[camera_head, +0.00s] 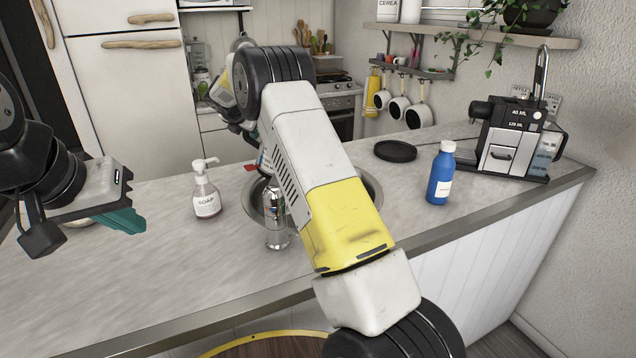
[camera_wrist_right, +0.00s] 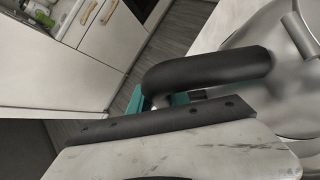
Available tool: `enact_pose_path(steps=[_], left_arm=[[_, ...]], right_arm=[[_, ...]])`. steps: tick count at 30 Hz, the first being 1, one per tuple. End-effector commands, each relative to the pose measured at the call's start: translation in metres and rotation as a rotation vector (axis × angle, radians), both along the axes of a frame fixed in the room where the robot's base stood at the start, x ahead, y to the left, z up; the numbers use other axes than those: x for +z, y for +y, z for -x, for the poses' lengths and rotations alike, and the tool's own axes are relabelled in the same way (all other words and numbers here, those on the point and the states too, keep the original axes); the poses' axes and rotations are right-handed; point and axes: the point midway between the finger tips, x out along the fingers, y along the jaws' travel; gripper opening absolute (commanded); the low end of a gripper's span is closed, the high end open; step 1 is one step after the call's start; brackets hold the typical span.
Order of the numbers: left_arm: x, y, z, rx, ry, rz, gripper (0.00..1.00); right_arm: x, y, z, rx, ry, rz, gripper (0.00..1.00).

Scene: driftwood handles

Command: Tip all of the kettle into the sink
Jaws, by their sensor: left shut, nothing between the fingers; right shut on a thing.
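In the right wrist view, the kettle (camera_wrist_right: 285,75) is a shiny silver metal body with a black handle (camera_wrist_right: 205,70). My right gripper (camera_wrist_right: 178,98) has teal fingers, partly hidden, shut on this handle. In the head view my right arm covers the right gripper, and I cannot make out the kettle there. The sink (camera_head: 372,188) is a round metal basin in the counter; my arm hides most of it, and only parts of its rim show at both sides. My left gripper (camera_head: 122,218) is shut and empty above the counter's left end.
A black disc (camera_head: 395,150), a blue bottle (camera_head: 440,175) and a coffee machine (camera_head: 512,138) are further right on the counter (camera_head: 130,270). The counter's front left is clear.

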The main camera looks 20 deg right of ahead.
Motion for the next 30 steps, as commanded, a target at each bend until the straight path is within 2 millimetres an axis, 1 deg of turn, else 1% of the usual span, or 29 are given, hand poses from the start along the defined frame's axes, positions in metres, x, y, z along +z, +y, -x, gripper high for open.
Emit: enact_pose_path(steps=[1,15,30], left_arm=[[0.000,0.000,0.000,0.000,0.000,0.000,0.00],[0.000,0.000,0.000,0.000,0.000,0.000,0.00],[0.000,0.000,0.000,0.000,0.000,0.000,0.00]], right_arm=[[0.006,-0.003,0.001,0.002,-0.020,-0.019,0.00],[0.038,-0.026,0.019,0.006,-0.175,-0.227,0.00],[0.047,-0.034,0.025,0.008,-0.233,-0.309,0.00]])
